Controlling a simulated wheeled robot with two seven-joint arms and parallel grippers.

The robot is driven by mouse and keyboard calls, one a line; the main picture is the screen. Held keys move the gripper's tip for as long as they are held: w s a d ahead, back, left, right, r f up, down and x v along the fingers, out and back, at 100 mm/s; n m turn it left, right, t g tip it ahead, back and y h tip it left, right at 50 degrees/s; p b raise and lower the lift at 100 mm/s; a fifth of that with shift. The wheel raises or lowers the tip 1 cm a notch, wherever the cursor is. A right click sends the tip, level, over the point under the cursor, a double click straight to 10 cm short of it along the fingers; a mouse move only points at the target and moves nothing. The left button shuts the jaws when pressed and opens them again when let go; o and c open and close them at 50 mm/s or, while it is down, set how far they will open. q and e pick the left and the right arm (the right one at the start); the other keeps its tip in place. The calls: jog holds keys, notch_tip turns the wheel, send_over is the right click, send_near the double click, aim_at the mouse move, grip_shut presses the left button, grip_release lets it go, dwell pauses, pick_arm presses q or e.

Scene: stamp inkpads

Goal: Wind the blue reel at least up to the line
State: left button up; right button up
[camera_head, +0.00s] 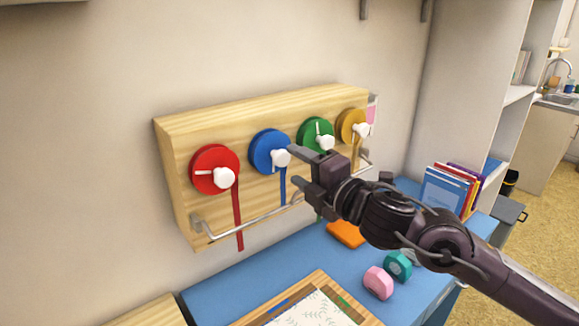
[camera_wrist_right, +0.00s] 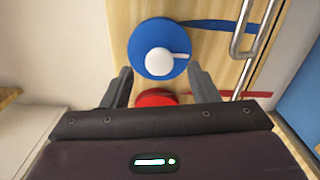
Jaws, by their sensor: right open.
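The blue reel (camera_head: 266,154) is mounted on the front of a wooden board (camera_head: 180,140), between the red reel (camera_head: 205,160) and the green reel (camera_head: 309,131). It has a white knob (camera_head: 281,158) and a blue ribbon (camera_head: 283,183) hanging down towards a metal bar (camera_head: 250,222). My right gripper (camera_head: 295,167) is open close in front of the blue reel. In the right wrist view, the blue reel (camera_wrist_right: 150,37) and its knob (camera_wrist_right: 159,61) lie ahead between the two fingers, apparently not gripped. The ribbon's lower end is partly hidden. My left gripper is not in view.
A yellow reel (camera_head: 346,122) is at the board's right end. Below, the blue table (camera_head: 225,285) holds a framed picture (camera_head: 310,310), a pink block (camera_head: 378,282), a teal block (camera_head: 398,265) and an orange item (camera_head: 346,234). Books (camera_head: 450,188) stand at right.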

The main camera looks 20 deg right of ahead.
jog(key=shift+b+v, duration=0.5)
jog(key=shift+v, duration=1.3)
jog(key=shift+a, duration=0.1)
jog(key=shift+f, duration=0.1)
